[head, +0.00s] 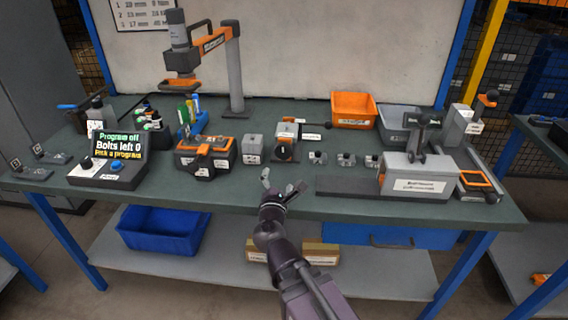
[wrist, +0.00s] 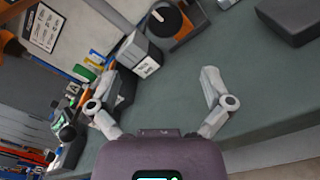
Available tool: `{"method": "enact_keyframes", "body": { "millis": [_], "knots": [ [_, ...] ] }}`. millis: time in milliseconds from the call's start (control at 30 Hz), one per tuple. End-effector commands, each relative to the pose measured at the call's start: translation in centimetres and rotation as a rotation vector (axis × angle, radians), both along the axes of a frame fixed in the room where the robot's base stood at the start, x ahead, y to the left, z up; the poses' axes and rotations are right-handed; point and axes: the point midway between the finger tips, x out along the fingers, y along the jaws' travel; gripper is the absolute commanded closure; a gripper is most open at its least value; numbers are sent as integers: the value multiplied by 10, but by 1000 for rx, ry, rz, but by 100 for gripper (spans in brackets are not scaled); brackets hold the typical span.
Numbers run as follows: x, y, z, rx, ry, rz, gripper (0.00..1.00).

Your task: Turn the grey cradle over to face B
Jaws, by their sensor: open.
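No part is clearly marked as the grey cradle, and I cannot read any face letter. A grey-and-orange unit with a round dark knob (head: 285,147) stands mid-bench; its knob also shows at the top of the wrist view (wrist: 166,20). A small grey block with a white label (head: 252,146) stands just left of it and also shows in the wrist view (wrist: 144,56). My gripper (head: 282,184) is open and empty by the bench's front edge, in front of both. In the wrist view its fingers (wrist: 157,76) are spread wide with bare bench between them.
An orange-and-black unit with a lever (head: 205,157) stands to the left, beside a display box reading "Program off" (head: 107,167). Several small grey blocks (head: 345,160) and a large labelled grey fixture (head: 418,178) stand to the right. An orange bin (head: 353,108) is behind.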

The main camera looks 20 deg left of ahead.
Motion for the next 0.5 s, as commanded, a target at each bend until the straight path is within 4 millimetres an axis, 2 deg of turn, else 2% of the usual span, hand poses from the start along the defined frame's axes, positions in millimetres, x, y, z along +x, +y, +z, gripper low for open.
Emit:
{"method": "enact_keyframes", "body": {
  "millis": [100,500],
  "knots": [
    [-3,1,-7,46,23,-17,0],
    [-3,1,-7,53,27,-19,0]
  ]
}}
